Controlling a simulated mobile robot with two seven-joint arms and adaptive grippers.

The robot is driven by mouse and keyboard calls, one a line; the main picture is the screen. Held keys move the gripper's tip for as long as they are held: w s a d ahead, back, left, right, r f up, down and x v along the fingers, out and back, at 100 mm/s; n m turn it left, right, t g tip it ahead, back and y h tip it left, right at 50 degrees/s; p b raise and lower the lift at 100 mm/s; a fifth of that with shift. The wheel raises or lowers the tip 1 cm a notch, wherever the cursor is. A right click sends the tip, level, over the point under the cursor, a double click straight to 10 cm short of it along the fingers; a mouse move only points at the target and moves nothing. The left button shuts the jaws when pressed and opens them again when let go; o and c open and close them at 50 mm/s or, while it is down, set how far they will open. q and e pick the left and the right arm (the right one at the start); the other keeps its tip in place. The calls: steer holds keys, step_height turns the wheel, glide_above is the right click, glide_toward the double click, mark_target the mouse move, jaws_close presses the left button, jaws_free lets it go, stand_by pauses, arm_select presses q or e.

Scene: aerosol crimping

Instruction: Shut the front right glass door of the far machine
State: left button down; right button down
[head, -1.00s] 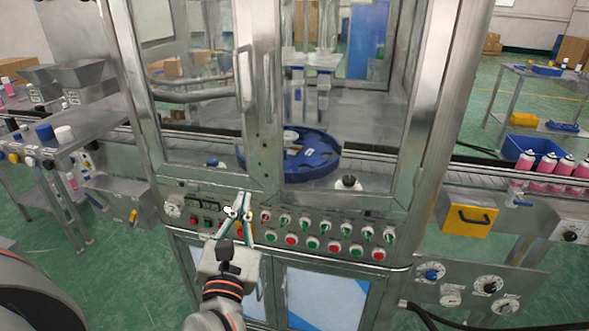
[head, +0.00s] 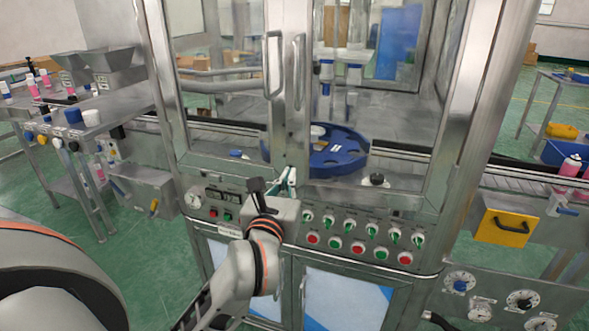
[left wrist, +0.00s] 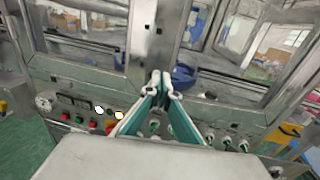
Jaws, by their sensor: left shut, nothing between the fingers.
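The far machine's front right glass door (head: 375,195) has a metal frame and a vertical handle (head: 299,70) at its left edge. It looks level with the front left glass door (head: 215,168); I cannot tell whether a small gap is left. My left gripper (head: 288,180) is shut and empty, at the lower end of the strip where the two doors meet. In the left wrist view its fingertips (left wrist: 160,76) come together in front of that metal strip; contact is unclear. My right gripper does not show.
A panel of green and red buttons and switches (head: 357,240) lies just below the doors. A blue round turntable (head: 345,150) stands behind the glass.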

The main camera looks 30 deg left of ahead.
mark_target(295, 155)
arm_select(q)
steer(key=x, duration=0.6)
steer(key=shift+w+a+r, duration=0.15)
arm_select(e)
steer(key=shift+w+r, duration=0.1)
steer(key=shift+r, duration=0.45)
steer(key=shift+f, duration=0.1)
arm_select(q)
steer(key=shift+w+a, duration=0.1)
steer(key=shift+w, duration=0.15)
steer(key=x, duration=0.5)
steer(key=shift+w+a, duration=0.1)
steer(key=shift+w, duration=0.1)
steer(key=shift+s+r, duration=0.15)
steer(key=shift+r, duration=0.05)
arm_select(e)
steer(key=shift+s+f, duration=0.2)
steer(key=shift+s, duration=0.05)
